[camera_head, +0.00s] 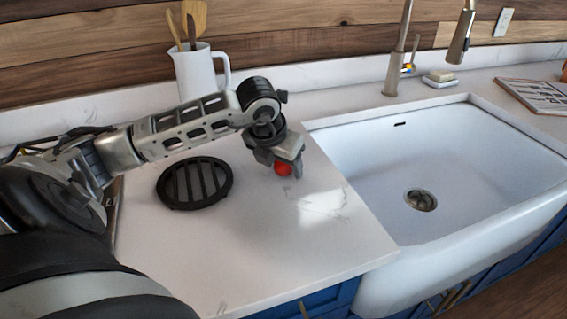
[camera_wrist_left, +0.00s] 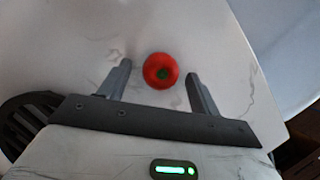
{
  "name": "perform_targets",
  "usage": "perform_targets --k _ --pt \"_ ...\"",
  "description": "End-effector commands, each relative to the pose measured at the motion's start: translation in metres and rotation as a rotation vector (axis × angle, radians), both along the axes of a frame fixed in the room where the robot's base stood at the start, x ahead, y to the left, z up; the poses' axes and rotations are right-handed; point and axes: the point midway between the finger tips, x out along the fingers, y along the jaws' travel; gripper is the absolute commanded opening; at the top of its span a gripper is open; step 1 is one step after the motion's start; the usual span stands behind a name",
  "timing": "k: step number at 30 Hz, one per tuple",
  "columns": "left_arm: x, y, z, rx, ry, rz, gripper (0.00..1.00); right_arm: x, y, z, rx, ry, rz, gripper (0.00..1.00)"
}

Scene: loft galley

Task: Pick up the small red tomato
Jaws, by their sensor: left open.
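The small red tomato (camera_head: 283,168) rests on the white countertop, just left of the sink. My left gripper (camera_head: 278,166) is above and around it, pointing down, and partly hides it in the head view. In the left wrist view the tomato (camera_wrist_left: 161,70) shows its green stem spot and lies between the tips of the two open fingers (camera_wrist_left: 158,84). There is a gap on either side, and neither finger visibly touches it. My right gripper is not in view.
A dark round slatted trivet (camera_head: 194,183) lies left of the tomato. A white pitcher (camera_head: 196,72) with wooden utensils stands behind my left arm. The white sink (camera_head: 470,165) with its faucet (camera_head: 397,60) is to the right. The counter (camera_head: 270,245) in front is clear.

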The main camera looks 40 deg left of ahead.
Motion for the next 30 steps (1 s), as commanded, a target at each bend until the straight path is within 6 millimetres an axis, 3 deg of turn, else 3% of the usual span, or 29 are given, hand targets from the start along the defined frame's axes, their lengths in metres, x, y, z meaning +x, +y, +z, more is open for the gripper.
perform_targets --k 3,8,9,22,27,30 --pt "0.0 0.0 0.0 0.0 0.0 0.0 0.63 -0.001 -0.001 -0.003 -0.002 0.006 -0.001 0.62" --pt "0.0 0.0 0.0 0.0 0.0 0.0 0.19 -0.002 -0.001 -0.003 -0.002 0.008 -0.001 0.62" --pt "0.0 0.0 0.0 0.0 0.0 0.0 0.15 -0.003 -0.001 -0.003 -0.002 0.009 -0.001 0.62" --pt "0.001 0.0 0.009 0.0 -0.004 0.001 0.15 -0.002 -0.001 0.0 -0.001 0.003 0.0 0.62" --pt "0.001 0.001 0.033 0.002 -0.008 0.001 0.15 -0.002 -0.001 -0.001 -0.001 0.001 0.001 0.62" --pt "-0.013 -0.006 0.049 0.006 -0.006 -0.003 0.15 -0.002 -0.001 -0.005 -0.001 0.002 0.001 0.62"
